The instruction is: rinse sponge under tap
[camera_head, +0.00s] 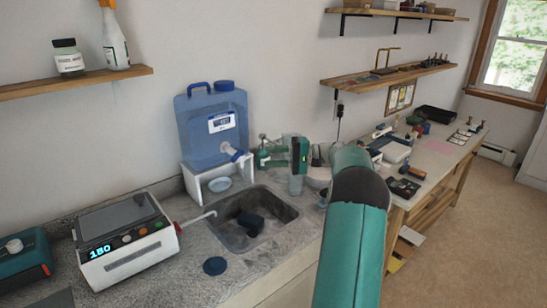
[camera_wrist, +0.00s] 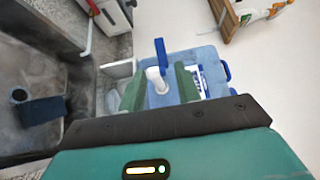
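A dark blue block, which looks like the sponge (camera_head: 250,222), lies in the grey stone sink (camera_head: 285,212). It also shows at the left of the wrist view (camera_wrist: 42,110), with a small round dark part or item beside it. The tap (camera_head: 233,154) is a white spout with a blue handle on a blue water jug (camera_head: 203,135). My gripper (camera_head: 264,154) is raised above the sink's back, right of the tap and pointing toward it. In the wrist view its green fingers (camera_wrist: 160,92) are apart, with the tap (camera_wrist: 157,78) showing between them. I see no contact.
The jug stands on a white stand (camera_head: 194,183) with a small bowl beneath. A white device (camera_head: 125,240) reading 150 is left of the sink. A dark blue disc (camera_head: 215,265) lies on the front counter. A wooden shelf (camera_head: 75,82) hangs at upper left. A cluttered bench is right.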

